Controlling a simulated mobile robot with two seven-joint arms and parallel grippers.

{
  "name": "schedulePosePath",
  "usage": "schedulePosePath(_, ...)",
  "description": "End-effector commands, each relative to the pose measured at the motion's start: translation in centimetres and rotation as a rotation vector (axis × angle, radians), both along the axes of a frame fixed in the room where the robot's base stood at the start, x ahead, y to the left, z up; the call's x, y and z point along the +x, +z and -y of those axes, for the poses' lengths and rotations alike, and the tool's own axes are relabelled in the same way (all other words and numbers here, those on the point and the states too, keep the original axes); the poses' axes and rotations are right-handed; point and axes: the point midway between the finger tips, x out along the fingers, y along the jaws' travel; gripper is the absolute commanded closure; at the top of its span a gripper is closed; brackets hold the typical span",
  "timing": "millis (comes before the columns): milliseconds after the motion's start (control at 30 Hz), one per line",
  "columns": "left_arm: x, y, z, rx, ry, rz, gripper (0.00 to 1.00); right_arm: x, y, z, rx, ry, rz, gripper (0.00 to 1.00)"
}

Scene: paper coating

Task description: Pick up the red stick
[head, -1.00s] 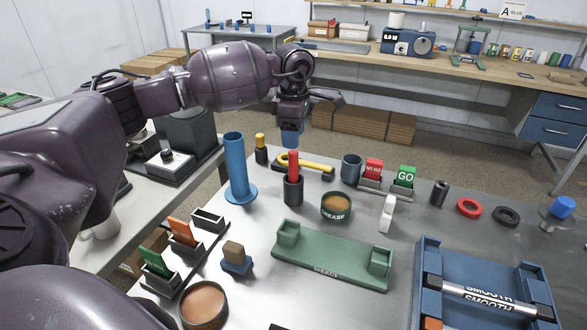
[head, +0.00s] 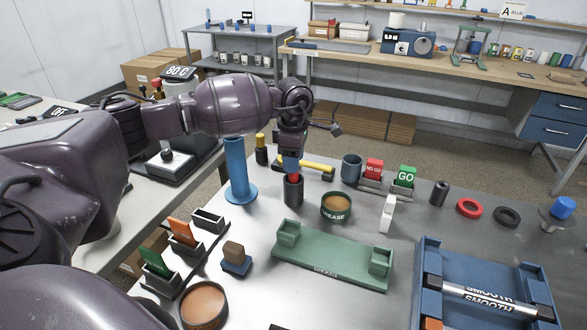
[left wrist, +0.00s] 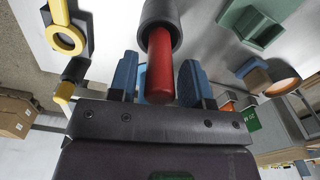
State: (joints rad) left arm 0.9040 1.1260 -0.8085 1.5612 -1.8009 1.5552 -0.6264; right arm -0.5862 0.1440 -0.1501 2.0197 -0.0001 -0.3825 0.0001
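The red stick (head: 294,178) stands upright in a dark round holder (head: 293,192) on the grey table. Its top is hidden by my left gripper (head: 291,164), which points down over it. In the left wrist view the red stick (left wrist: 160,66) lies between the two blue fingers of my left gripper (left wrist: 157,82), with a gap on each side. The dark holder (left wrist: 159,14) surrounds the stick's far end. The left gripper is open. My right gripper is not in view.
A blue post on a round base (head: 239,170) stands close left of the holder. A yellow-handled tool (head: 305,166) lies just behind. A grease tin (head: 336,207) is to the right, and a green cradle (head: 330,261) is in front.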

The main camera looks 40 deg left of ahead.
Motion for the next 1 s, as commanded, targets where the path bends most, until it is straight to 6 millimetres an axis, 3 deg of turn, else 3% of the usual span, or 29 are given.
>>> schedulePosePath(33,0.0,0.0,0.0,0.0,0.0,0.0,0.63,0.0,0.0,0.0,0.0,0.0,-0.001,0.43)
schedulePosePath(267,0.0,0.0,0.0,0.0,0.0,0.001,0.96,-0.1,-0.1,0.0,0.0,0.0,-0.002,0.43)
schedulePosePath(500,0.0,0.2,0.0,0.0,0.0,0.001,0.97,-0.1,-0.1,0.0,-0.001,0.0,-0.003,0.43)
schedulePosePath(667,0.1,1.5,0.0,0.001,0.001,0.005,0.97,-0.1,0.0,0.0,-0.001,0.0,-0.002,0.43)
schedulePosePath(767,0.1,3.2,0.0,0.001,0.001,0.004,0.97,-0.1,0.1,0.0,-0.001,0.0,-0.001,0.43)
schedulePosePath(1000,0.1,9.3,0.0,0.0,-0.001,0.007,0.97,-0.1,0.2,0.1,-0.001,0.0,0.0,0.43)
